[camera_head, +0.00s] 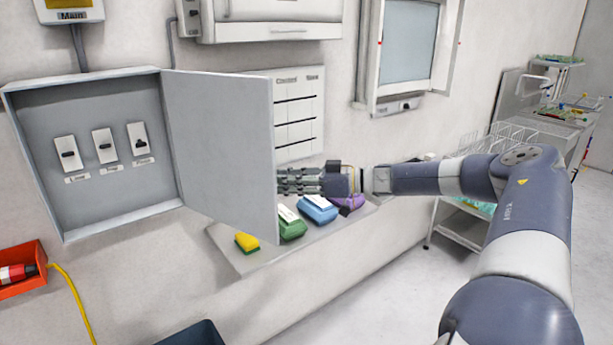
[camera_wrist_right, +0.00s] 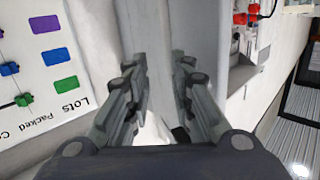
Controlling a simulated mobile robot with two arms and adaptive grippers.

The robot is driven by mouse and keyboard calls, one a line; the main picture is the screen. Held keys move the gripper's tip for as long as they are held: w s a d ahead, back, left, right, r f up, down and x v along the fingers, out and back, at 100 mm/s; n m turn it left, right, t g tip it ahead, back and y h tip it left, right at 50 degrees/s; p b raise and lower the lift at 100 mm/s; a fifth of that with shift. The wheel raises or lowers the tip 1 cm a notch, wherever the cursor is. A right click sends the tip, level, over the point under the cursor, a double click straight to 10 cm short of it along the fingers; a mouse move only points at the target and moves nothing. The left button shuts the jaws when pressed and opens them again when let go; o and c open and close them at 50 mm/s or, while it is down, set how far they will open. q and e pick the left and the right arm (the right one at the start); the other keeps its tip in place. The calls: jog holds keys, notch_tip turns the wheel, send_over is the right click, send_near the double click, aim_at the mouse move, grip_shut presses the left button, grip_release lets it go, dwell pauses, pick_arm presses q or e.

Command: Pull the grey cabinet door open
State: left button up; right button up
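The grey cabinet door (camera_head: 222,145) stands swung well out from the wall cabinet (camera_head: 35,160), hinged on the cabinet's right side. The cabinet's inside shows several switches on its back panel. My right gripper (camera_head: 282,181) reaches in from the right, with its fingertips at the door's free edge in the head view. In the right wrist view its two fingers (camera_wrist_right: 160,78) are spread apart, with a pale grey upright panel beyond and between them. I cannot tell whether they touch the door. My left gripper is out of view.
Below the door, a sloped wall shelf (camera_head: 262,258) holds a yellow sponge (camera_head: 247,242), a green pack (camera_head: 292,224), a blue pack (camera_head: 318,209) and a purple one. An orange bin (camera_head: 22,286) hangs at lower left. A wall chart (camera_head: 298,115) is behind the door.

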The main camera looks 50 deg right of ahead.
jog(key=s+d+b, duration=0.1)
jog(key=d+b, duration=0.3)
jog(key=d, duration=0.2)
jog(key=shift+d+f, duration=0.15)
jog(key=shift+f, duration=0.05)
jog(key=shift+s, duration=0.15)
dwell(0.6)
dwell(0.4)
